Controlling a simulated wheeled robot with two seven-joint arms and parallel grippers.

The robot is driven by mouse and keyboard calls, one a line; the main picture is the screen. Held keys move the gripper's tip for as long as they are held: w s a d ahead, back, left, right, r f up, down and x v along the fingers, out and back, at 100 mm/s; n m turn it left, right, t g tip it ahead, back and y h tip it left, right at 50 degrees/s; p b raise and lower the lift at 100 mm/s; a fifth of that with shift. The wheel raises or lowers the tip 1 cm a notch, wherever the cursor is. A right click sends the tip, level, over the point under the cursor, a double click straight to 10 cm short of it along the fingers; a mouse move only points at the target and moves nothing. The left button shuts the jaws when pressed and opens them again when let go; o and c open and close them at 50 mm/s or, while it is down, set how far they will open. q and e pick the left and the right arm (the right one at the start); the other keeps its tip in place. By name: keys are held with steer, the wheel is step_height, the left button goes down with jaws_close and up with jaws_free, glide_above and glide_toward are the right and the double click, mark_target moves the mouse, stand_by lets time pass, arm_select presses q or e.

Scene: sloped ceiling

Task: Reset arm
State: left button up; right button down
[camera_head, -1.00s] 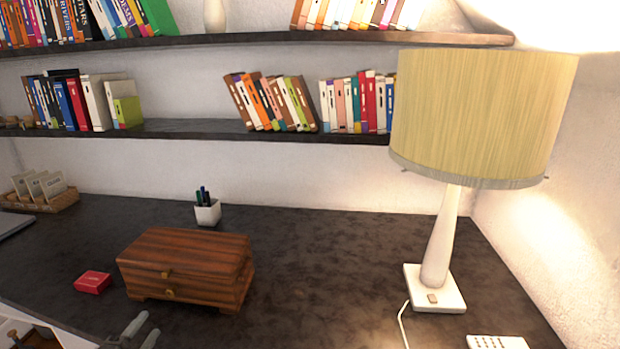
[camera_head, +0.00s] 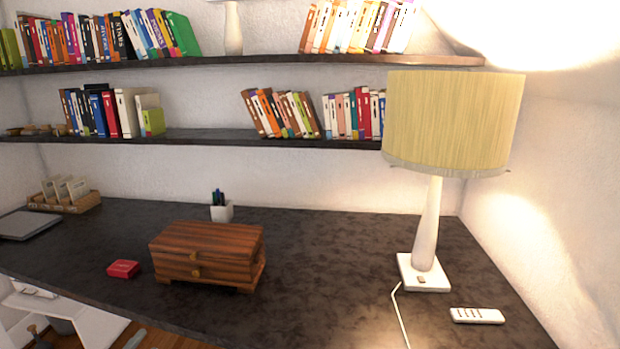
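A small grey part at the bottom edge (camera_head: 135,339), left of centre, looks like the tip of my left gripper. It is below the front edge of the dark desk (camera_head: 330,270) and apart from the things on it. Most of it is cut off by the frame, so its opening cannot be told. My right gripper is not in view.
On the desk stand a closed wooden chest (camera_head: 208,254), a small red box (camera_head: 123,268), a white pen cup (camera_head: 222,211), a lamp (camera_head: 425,235), a white remote (camera_head: 477,315) and a card tray (camera_head: 65,203). Bookshelves (camera_head: 200,136) hang above. The desk's middle is clear.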

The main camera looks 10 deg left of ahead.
arm_select(q)
steer(key=s+a+f+n+g+y, duration=0.1)
steer(key=s+a+f+n+g, duration=0.15)
steer(key=f, duration=0.75)
steer(key=s+a+f+n+g+y, duration=0.1)
steer(key=s+a+f+n+g, duration=0.15)
steer(key=f, duration=0.65)
steer(key=s+f+n+g, duration=0.2)
steer(key=s+f, duration=0.3)
steer(key=f, duration=0.3)
steer(key=s+f+n+g, duration=0.2)
steer(key=s+f, duration=0.3)
steer(key=f, duration=0.4)
steer(key=s+d+f+n+g, duration=0.3)
steer(key=s+d+f+g, duration=0.35)
steer(key=s+f, duration=0.7)
steer(key=s+d+f+g+h, duration=0.1)
steer(key=s+d+f, duration=0.3)
steer(key=s+d, duration=0.9)
steer(key=shift+s+d+f+h, duration=0.15)
steer(key=shift+s+d+h, duration=0.4)
steer(key=shift+d, duration=0.85)
steer(key=shift+w+g, duration=0.2)
steer(key=shift+g, duration=0.05)
